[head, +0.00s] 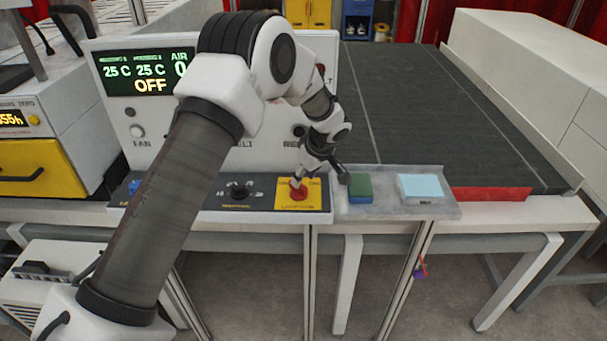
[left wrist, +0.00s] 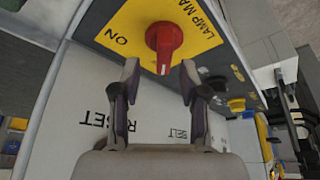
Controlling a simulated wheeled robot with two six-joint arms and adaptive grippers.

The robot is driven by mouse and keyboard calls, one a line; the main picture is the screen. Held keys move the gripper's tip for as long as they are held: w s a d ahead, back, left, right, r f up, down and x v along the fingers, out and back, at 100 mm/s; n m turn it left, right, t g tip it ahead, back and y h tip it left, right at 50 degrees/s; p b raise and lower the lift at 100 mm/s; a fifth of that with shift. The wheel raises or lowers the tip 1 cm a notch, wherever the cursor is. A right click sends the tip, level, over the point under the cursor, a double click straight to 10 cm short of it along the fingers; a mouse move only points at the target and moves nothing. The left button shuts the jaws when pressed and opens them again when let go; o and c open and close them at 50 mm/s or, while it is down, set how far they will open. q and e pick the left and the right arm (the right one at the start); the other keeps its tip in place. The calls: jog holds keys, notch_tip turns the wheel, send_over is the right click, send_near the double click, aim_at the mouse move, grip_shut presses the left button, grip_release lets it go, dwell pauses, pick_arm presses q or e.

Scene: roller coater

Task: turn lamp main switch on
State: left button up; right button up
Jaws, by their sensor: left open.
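The lamp main switch is a red rotary knob (head: 299,194) on a yellow plate (head: 315,200) at the right end of the control panel's lower ledge. In the left wrist view the red knob (left wrist: 164,42) stands just beyond my fingertips, roughly between them, with "ON" printed to its left and "LAMP MA…" to its right. Its grip ridge points down in that view. My left gripper (left wrist: 159,74) is open and empty, its fingers apart on either side and not visibly touching the knob. In the head view my left gripper (head: 320,177) is over the plate, partly hiding it. My right gripper is not in view.
A black selector knob (head: 239,190) sits left of the plate. The panel's display (head: 145,73) reads OFF. The dark conveyor belt (head: 410,120) lies behind.

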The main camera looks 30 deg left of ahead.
pick_arm(q)
jog(key=f, duration=0.1)
jog(key=a+f, duration=0.1)
jog(key=p, duration=0.1)
jog(key=shift+s+a+f, duration=0.25)
jog(key=shift+f, duration=0.15)
jog(key=shift+w+f, duration=0.3)
jog(key=shift+s, duration=0.1)
jog(key=c, duration=0.7)
jog(key=shift+r, duration=0.1)
grip_shut()
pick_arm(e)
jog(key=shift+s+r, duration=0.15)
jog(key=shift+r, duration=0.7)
